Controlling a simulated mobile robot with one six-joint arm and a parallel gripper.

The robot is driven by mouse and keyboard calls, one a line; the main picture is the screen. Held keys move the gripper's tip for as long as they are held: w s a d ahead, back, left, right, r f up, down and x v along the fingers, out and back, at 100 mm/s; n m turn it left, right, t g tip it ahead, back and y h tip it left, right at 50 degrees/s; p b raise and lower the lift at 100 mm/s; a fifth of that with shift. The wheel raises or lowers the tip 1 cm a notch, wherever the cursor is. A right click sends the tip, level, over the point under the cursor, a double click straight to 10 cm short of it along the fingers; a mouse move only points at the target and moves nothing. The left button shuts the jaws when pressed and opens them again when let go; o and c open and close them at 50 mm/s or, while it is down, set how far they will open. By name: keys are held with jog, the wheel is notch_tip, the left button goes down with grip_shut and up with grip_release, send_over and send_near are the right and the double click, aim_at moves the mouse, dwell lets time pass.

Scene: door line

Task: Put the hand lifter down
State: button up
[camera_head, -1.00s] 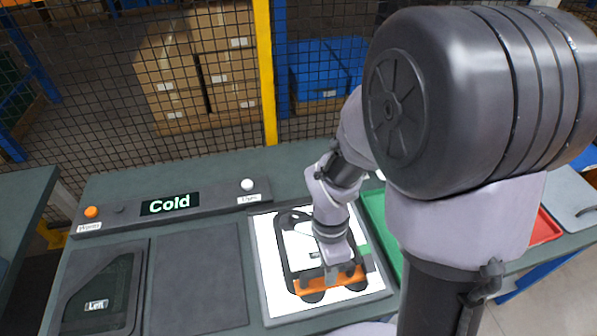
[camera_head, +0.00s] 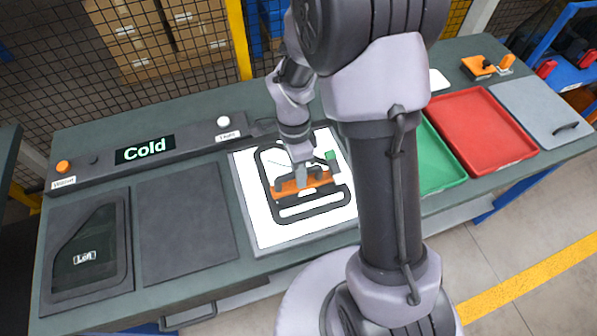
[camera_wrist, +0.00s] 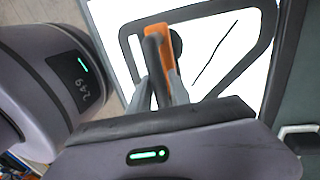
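The hand lifter (camera_head: 287,188) is an orange bar with dark parts. It is over a black door frame (camera_head: 333,201) that lies on a bright white panel (camera_head: 250,215). My gripper (camera_head: 302,180) is at the bar, fingers pointing down. In the wrist view the fingers (camera_wrist: 163,90) close around a dark grip on the orange bar (camera_wrist: 154,32), and one round black cup (camera_wrist: 176,44) shows beside it. The other end is hidden by the gripper. I cannot tell whether the lifter touches the surface below.
A green tray (camera_head: 437,160), a red tray (camera_head: 485,130) and a grey board (camera_head: 545,110) are to the right. Another orange item (camera_head: 478,68) lies at the back right. A dark mat (camera_head: 185,215), a "Left" door panel (camera_head: 88,255) and a "Cold" sign (camera_head: 145,149) are left.

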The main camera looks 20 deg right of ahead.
jog(key=shift+o, duration=1.1)
jog(key=shift+r, duration=0.1)
